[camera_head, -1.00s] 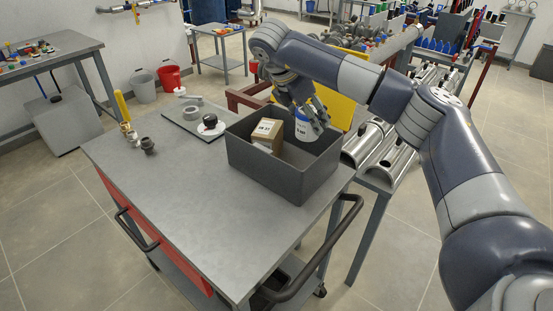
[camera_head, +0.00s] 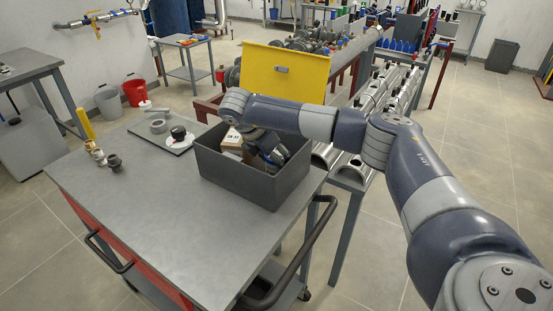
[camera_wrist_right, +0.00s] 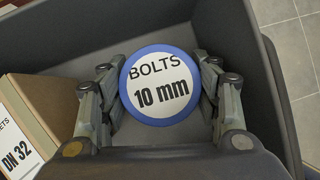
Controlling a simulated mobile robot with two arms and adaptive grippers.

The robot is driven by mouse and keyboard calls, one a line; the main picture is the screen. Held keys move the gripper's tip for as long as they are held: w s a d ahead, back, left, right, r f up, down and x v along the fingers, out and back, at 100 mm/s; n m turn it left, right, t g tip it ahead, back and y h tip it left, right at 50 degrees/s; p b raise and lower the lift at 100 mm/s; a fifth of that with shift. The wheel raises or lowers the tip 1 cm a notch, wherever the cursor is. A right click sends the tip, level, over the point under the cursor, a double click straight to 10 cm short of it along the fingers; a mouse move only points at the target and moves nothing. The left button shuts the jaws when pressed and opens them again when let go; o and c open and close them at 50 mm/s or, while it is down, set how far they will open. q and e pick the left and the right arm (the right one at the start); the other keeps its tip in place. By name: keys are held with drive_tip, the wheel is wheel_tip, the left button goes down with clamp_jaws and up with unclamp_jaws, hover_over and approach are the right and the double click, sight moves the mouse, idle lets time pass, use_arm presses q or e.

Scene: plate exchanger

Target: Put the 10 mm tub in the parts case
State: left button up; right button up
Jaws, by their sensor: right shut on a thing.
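The 10 mm tub (camera_wrist_right: 158,96) shows its round white lid with a blue rim and the words "BOLTS 10 mm" in the right wrist view. My right gripper (camera_wrist_right: 157,78) has a finger on each side of it and is shut on it. In the head view the gripper (camera_head: 274,155) reaches down into the dark grey parts case (camera_head: 240,184), and the tub is mostly hidden there. The case walls (camera_wrist_right: 268,60) surround the tub in the wrist view. I cannot tell whether the tub touches the case floor. My left gripper is not in view.
A cardboard box (camera_head: 231,139) marked DN 32 stands in the case, left of the tub in the wrist view (camera_wrist_right: 45,112). Fittings (camera_head: 114,162) and a dark mat (camera_head: 143,132) lie left of the case. The cart's front top (camera_head: 170,215) is clear.

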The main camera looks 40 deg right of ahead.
drive_tip(key=shift+f, duration=0.3)
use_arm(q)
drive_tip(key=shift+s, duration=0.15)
use_arm(e)
drive_tip(key=o, duration=1.4)
drive_tip(key=shift+s+f, duration=0.1)
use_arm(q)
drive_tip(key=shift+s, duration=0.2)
use_arm(e)
drive_tip(key=shift+a, duration=0.1)
use_arm(q)
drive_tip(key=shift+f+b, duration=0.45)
drive_tip(key=shift+b, duration=0.05)
use_arm(e)
drive_tip(key=shift+v, duration=6.1)
